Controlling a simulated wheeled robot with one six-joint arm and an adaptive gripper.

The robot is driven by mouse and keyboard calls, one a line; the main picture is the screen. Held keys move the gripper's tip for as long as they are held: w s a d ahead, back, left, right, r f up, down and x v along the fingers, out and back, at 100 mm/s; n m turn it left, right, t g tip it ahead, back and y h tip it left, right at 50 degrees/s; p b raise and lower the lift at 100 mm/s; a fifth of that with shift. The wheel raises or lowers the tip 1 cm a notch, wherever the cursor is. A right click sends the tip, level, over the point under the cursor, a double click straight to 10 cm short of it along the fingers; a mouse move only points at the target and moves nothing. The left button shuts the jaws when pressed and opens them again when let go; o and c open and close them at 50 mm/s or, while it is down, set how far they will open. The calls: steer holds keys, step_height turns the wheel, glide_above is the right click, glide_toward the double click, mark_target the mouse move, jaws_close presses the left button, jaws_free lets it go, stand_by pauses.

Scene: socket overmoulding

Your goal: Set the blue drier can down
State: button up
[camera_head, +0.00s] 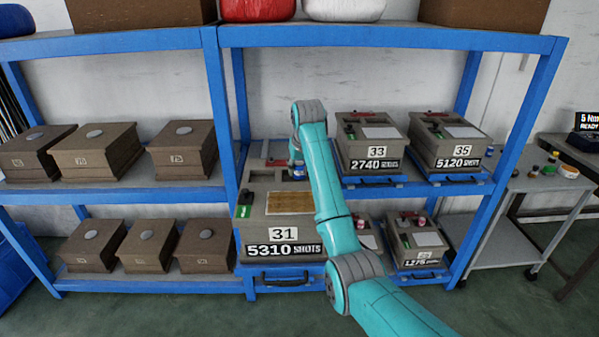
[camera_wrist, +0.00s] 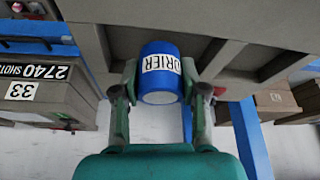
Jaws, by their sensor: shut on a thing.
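The blue drier can (camera_wrist: 160,62) has a white DRIER label and sits between the fingers of my gripper (camera_wrist: 160,90), which is shut on it. In the head view the can (camera_head: 299,173) shows as a small blue patch at the far right part of the top of the block marked 31 (camera_head: 283,235). My gripper (camera_head: 296,158) is just above it, mostly hidden by my arm. The wrist view is upside down. In it, the can is close to a grey-brown block with recesses (camera_wrist: 225,55). I cannot tell whether the can touches the block.
Blocks marked 33 (camera_head: 370,148) and 35 (camera_head: 447,145) stand to the right on the blue shelf rack (camera_head: 390,36). Brown boxes (camera_head: 92,155) fill the left bays. A grey trolley (camera_head: 540,183) with small jars stands at the right. A shelf board passes above the blocks.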

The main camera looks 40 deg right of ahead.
steer(key=shift+f, duration=0.65)
steer(key=shift+f, duration=0.1)
steer(key=o, duration=1.2)
steer(key=shift+c, duration=0.2)
